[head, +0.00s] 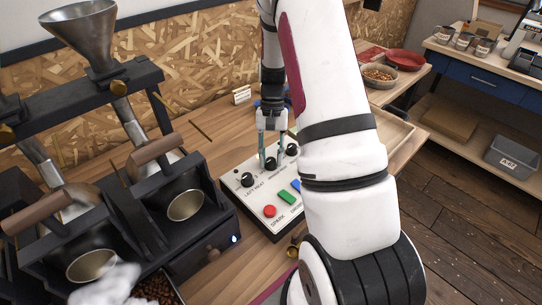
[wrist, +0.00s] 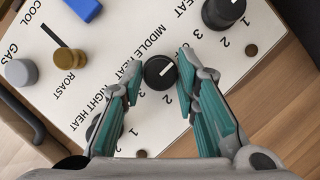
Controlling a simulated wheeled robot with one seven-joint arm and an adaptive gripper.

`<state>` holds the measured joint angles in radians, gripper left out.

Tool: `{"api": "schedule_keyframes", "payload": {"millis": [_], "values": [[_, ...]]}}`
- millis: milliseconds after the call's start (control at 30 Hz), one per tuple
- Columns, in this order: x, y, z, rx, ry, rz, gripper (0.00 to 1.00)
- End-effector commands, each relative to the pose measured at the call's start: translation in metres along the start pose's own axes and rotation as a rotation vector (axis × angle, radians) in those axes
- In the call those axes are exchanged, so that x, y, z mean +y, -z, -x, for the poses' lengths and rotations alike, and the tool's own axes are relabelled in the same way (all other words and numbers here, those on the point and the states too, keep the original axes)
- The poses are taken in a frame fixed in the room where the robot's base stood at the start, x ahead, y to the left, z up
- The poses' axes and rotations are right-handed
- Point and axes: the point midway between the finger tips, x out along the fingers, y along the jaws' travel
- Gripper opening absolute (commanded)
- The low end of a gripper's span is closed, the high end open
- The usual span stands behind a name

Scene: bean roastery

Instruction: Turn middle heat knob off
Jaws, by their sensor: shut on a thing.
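The middle heat knob (wrist: 160,72) is round and black with a white pointer line toward the upper right in the wrist view. It sits on a white control panel (wrist: 110,25) beside the label MIDDLE HEAT. In the head view the knob (head: 270,164) is at the panel's back edge, between the other two heat knobs. My gripper (wrist: 158,68) is shut on the knob, one teal finger on each side; in the head view my gripper (head: 271,150) comes down from above. The scale marks around the knob are partly hidden by the fingers.
The left heat knob (wrist: 222,12) is close by; the right heat knob (wrist: 94,128) is partly behind a finger. The panel has red (head: 269,211), green (head: 286,197) and blue (head: 296,186) buttons. A black roaster (head: 150,215) stands left of the panel.

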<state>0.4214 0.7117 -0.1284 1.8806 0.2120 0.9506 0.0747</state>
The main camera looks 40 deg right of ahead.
Motion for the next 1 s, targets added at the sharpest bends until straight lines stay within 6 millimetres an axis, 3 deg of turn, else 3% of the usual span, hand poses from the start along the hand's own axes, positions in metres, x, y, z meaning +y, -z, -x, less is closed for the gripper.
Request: {"api": "schedule_keyframes", "payload": {"millis": [567, 600, 667, 1000], "values": [[0.0000, 0.0002, 0.0001, 0.001, -0.013, 0.031, 0.00], [0.0000, 0.0002, 0.0001, 0.001, -0.013, 0.031, 0.35], [-0.0001, 0.0002, 0.0001, 0.001, -0.013, 0.031, 0.47], [-0.0003, 0.0003, 0.0022, 0.001, -0.012, 0.030, 0.47]]}}
